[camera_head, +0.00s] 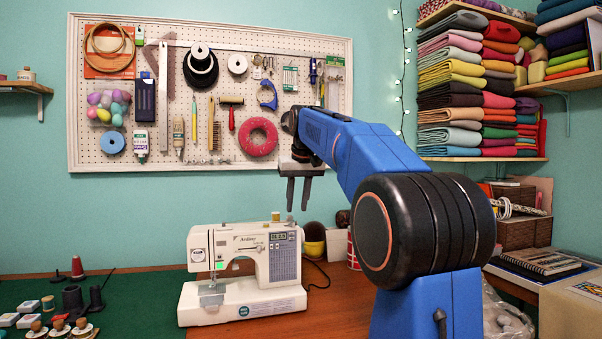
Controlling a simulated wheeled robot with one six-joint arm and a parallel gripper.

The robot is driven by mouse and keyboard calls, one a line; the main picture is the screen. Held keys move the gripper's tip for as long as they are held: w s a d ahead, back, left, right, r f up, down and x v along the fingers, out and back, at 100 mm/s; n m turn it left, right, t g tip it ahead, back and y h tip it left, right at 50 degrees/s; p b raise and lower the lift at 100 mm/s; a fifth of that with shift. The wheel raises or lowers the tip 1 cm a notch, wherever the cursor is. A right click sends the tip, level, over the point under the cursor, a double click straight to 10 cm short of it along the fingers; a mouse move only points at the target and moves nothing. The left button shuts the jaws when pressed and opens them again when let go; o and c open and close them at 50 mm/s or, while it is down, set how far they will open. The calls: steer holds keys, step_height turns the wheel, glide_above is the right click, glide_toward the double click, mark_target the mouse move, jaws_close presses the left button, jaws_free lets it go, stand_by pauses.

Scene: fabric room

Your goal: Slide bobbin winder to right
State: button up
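A white sewing machine (248,270) stands on the brown wooden table, with its needle end to the left. A small upright part on its top near the right end looks like the bobbin winder (276,217); it is too small to make out in detail. My gripper (298,205) points downward above the right end of the machine, appearing slightly right of that part. Its two dark fingers are apart with nothing between them. I cannot tell how far in depth the fingers are from the machine.
A green mat (150,300) with spools and small items lies at the left. A pegboard (210,95) hangs on the wall behind. Notebooks (545,262) lie at the right.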

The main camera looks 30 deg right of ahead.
steer(key=v, duration=1.2)
steer(key=s+a+f+n, duration=0.1)
steer(key=s+a+f, duration=0.5)
steer(key=s+f, duration=0.5)
steer(key=s+a+f+n, duration=0.1)
steer(key=s+a+f, duration=0.5)
steer(key=s+f, duration=0.5)
steer(key=s+a+f+n+y, duration=0.1)
steer(key=s+a+f, duration=0.5)
steer(key=f, duration=1.7)
steer(key=s, duration=0.5)
steer(key=shift+s+f+t, duration=0.2)
steer(key=shift+t, duration=0.1)
